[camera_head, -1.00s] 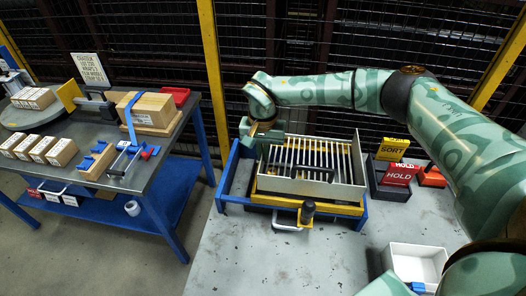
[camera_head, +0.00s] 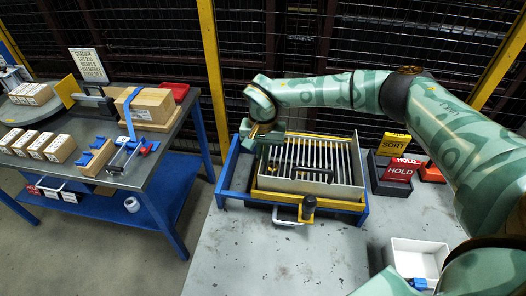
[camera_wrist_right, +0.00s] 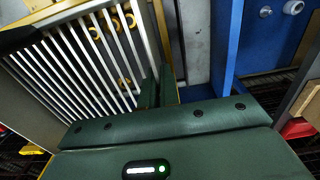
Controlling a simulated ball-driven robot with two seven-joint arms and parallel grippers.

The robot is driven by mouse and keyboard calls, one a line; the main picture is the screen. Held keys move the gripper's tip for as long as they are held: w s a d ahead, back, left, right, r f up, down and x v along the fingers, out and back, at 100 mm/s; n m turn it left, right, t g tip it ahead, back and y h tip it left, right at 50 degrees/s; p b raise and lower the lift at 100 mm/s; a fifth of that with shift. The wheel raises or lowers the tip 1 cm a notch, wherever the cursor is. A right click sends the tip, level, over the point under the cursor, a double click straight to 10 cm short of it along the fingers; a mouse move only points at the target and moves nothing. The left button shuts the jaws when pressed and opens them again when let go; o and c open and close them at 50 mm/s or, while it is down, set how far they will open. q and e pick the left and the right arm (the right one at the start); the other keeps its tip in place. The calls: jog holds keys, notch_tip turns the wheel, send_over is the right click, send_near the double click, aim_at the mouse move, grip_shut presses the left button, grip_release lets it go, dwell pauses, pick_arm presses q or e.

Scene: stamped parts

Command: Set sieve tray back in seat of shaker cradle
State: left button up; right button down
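The sieve tray (camera_head: 345,190) is a pale metal box with slats and a black front handle. It lies over the yellow seat (camera_head: 290,199) of the blue shaker cradle (camera_head: 233,167); I cannot tell if it rests fully down. My right gripper (camera_head: 268,150) is at the tray's left side, its fingertips mostly hidden in the head view. In the right wrist view, the gripper's fingers (camera_wrist_right: 163,88) close on the tray's side wall, with the slats (camera_wrist_right: 85,60) to the left and the blue cradle frame (camera_wrist_right: 226,45) to the right. My left gripper is not in view.
SORT (camera_head: 392,143) and HOLD (camera_head: 398,172) blocks stand to the right, and a white bin (camera_head: 418,262) is at front right. The table's front left is clear. A side bench (camera_head: 100,165) holds boxes.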

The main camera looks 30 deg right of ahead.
jog(key=shift+f, duration=0.5)
jog(key=c, duration=1.6)
grip_release()
jog(key=shift+o, duration=0.2)
jog(key=shift+r, duration=0.1)
notch_tip(320, 180, up, 16)
jog(key=p, duration=0.3)
jog(key=shift+r, duration=0.15)
